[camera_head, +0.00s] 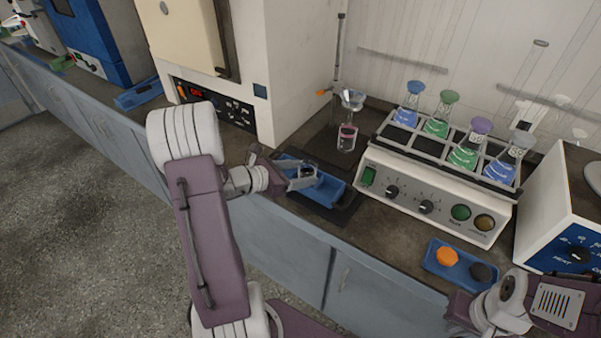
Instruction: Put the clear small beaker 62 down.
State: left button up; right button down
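My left gripper (304,176) is over the blue tray (331,190) at the front of the bench, left of the shaker. Its silver fingers are around a small clear vessel with a dark inside, which looks like the clear small beaker (307,171). The fingers hide much of it, and I cannot tell whether its base touches the tray. My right gripper (463,309) is at the bottom right, in front of the small blue tray; its fingertips do not show clearly.
A beaker with dark red liquid (347,138) stands under a funnel (352,99) on a stand behind the tray. The shaker (430,200) holds several stoppered flasks. A small blue tray (436,266) holds an orange and a black stopper. A large oven (262,60) stands behind left.

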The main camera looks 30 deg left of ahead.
pick_arm(q)
jog(key=shift+r, duration=0.25)
jog(key=shift+s+a+r, duration=0.1)
jog(key=shift+s, duration=0.1)
jog(key=p+v, duration=0.2)
jog(key=v, duration=1)
jog(key=s+d+f+m+g+y, duration=0.3)
jog(key=d+m, duration=0.5)
jog(key=m, duration=0.7)
jog(key=s+d+f+m+g+y, duration=0.3)
jog(key=s+d+f+m+g, duration=0.2)
jog(key=m, duration=1)
jog(key=d+f+g, duration=0.1)
jog(key=d+g, duration=0.2)
jog(key=d, duration=0.1)
